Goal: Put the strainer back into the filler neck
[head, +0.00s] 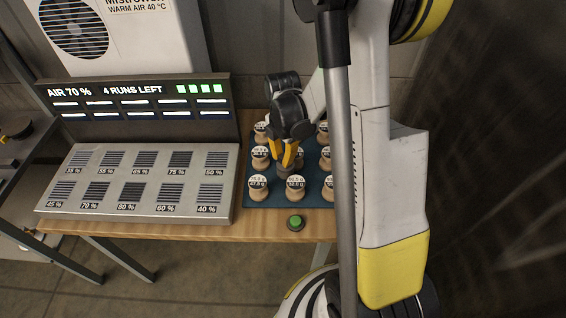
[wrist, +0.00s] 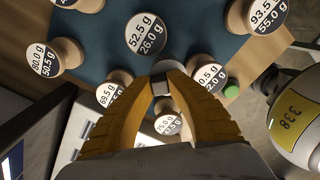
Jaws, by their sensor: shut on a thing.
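I cannot make out a strainer or a filler neck in either view. My gripper (head: 288,160) points down over a dark blue mat (head: 262,203) on the wooden bench. Its yellow fingers are closed on a small grey round piece (head: 287,173). In the wrist view the grey piece (wrist: 168,67) shows between the fingertips (wrist: 166,78), with most of its body hidden by them. Whether it touches the mat is unclear. Several wooden spool-shaped pieces with black-and-white gram labels stand around it, such as one at the front left (head: 258,187) and one at the front middle (head: 295,187).
A sloped panel (head: 137,182) with striped percent plates stands left of the mat. A lit display (head: 140,103) behind it reads "AIR 70 %" and "4 RUNS LEFT". A green button (head: 295,221) sits at the bench's front edge. A white warm-air unit (head: 150,45) stands behind. Spools crowd the gripper closely.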

